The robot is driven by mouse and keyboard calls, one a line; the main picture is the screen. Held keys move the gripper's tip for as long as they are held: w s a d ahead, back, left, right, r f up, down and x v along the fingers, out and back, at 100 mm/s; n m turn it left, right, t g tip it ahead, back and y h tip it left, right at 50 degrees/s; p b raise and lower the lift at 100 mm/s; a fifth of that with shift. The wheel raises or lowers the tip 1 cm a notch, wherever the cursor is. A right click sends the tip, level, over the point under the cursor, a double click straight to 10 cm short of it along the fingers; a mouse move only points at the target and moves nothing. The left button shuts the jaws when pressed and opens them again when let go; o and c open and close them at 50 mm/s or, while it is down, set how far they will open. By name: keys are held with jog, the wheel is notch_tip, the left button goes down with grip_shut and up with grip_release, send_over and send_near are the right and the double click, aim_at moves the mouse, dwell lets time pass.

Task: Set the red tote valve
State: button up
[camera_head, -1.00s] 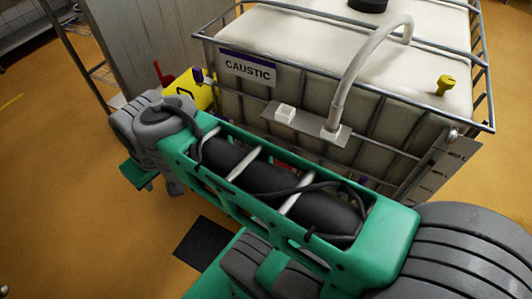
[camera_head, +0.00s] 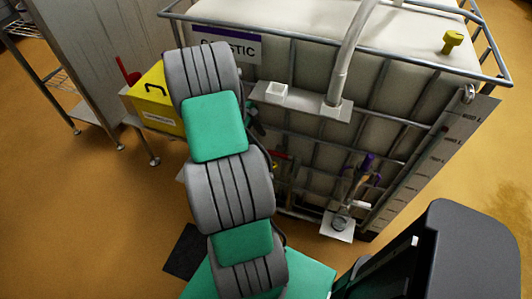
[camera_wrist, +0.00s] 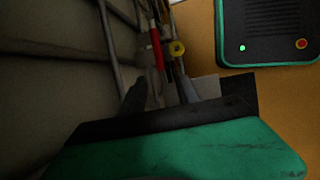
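The caustic tote (camera_head: 400,110) is a white tank in a metal cage. Low on its front, a small red part (camera_head: 283,154) shows just right of my arm, partly hidden by it. In the head view my arm hides the gripper.
A purple-handled valve (camera_head: 365,168) sits lower right on the tote front, above a white plate (camera_head: 337,226). A yellow box (camera_head: 157,104) stands left of the tote, beside a metal rack (camera_head: 65,90). A dark mat (camera_head: 186,250) lies on the orange floor.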

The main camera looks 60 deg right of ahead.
aim_at(266, 151)
jog(key=x, duration=0.7)
jog(key=shift+f, duration=0.15)
jog(key=shift+c, duration=0.4)
grip_shut()
dwell(0.7)
